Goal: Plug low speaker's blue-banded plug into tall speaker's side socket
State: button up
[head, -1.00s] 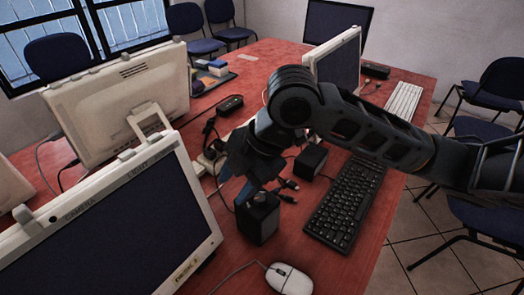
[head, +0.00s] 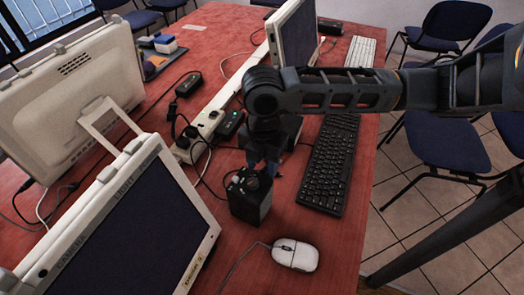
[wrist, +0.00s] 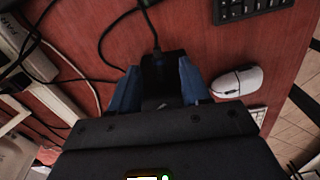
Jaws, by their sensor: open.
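The tall speaker (head: 250,198) is a black upright box on the red table, behind the mouse in the head view. My gripper (head: 264,165) points down just behind and right of the tall speaker's top. In the wrist view its blue fingers (wrist: 158,88) are apart. The side socket is not visible.
A keyboard (head: 330,165) lies to the right and a white mouse (head: 296,255) in front. A white power strip (head: 205,130) with black adapters and loose cables lies to the left. Monitors stand at left (head: 125,225) and back. Red table is bare around the mouse.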

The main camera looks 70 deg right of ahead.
jog(key=shift+f, duration=0.65)
jog(key=shift+c, duration=0.5)
grip_shut()
jog(key=shift+o, duration=0.3)
grip_release()
